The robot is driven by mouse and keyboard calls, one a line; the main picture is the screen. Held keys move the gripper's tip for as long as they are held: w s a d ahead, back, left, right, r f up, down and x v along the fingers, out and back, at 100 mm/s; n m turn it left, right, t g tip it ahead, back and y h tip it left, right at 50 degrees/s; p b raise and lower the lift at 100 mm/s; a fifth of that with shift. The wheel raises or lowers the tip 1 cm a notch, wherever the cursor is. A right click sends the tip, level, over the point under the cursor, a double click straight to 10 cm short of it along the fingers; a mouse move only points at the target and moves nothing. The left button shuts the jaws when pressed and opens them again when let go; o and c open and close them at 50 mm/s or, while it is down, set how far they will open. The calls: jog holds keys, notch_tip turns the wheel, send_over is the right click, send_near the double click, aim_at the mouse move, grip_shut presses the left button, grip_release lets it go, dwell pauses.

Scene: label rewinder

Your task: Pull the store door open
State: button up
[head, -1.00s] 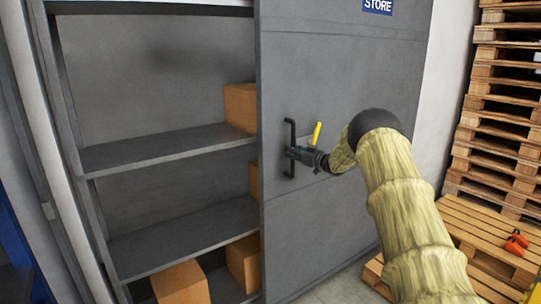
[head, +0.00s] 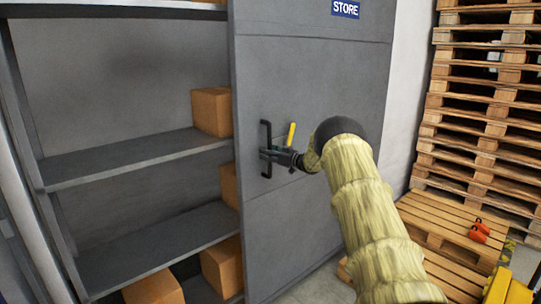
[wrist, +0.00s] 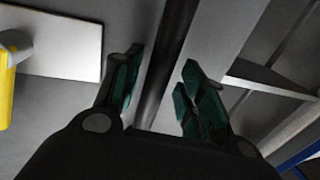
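The store door (head: 310,90) is a grey sliding panel with a blue STORE sign (head: 345,8). It stands partly open, with shelves showing to its left. Its black upright handle (head: 265,135) is near the door's left edge. In the wrist view the handle (wrist: 168,60) is a dark bar between the fingers. Whether both pads touch is hard to see. A yellow lever (head: 291,135) stands just right of the handle; it shows at the wrist view's left edge (wrist: 5,95).
Cardboard boxes (head: 211,111) sit on the grey shelves (head: 130,157) inside the store. Stacked wooden pallets (head: 490,110) stand at the right, with a low pallet (head: 440,225) in front bearing a small orange-red object (head: 479,230).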

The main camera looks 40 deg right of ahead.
jog(key=shift+s+a+r, duration=0.15)
jog(key=shift+r, duration=0.05)
jog(key=v, duration=1.2)
dwell(0.4)
